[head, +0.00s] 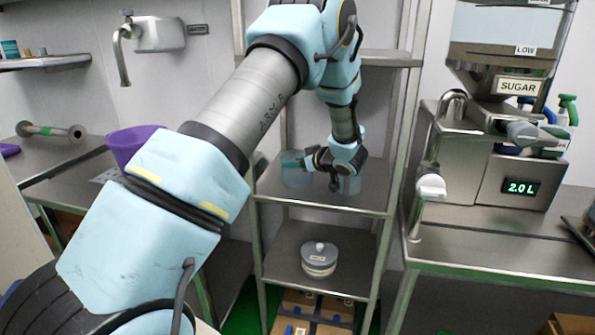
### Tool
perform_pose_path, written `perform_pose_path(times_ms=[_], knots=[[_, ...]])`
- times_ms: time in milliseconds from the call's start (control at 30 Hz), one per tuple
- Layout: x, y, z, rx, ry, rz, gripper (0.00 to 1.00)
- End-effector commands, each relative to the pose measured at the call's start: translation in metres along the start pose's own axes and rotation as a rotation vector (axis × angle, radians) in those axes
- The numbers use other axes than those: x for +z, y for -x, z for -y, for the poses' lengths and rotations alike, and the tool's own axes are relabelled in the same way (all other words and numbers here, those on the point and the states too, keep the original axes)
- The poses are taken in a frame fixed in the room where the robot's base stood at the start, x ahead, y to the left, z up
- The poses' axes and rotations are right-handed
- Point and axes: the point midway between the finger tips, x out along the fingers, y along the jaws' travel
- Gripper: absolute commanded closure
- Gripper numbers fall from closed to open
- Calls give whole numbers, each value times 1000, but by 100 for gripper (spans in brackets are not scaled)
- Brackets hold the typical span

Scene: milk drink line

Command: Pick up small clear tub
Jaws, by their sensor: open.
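A small clear tub (349,185) stands on the upper metal shelf of the rack, partly hidden by my wrist and gripper. My gripper (335,180) is open and points down at the right tub. It is very close to that tub's left side and top. I cannot tell whether the fingers touch or straddle the rim. The fingertips are small and dark in this view.
The rack's posts and an upper shelf (385,58) frame the arm. A lidded pot (319,259) stands on the shelf below. The sugar dispenser (515,85) stands on the right counter.

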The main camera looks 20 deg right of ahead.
Motion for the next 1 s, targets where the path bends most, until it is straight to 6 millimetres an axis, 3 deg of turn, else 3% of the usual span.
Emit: perform_pose_path(times_ms=[333,667,1000], knots=[[-1,-47,1,-2,0,1,48],[0,-53,0,1,1,1,49],[0,-53,1,0,0,1,87]])
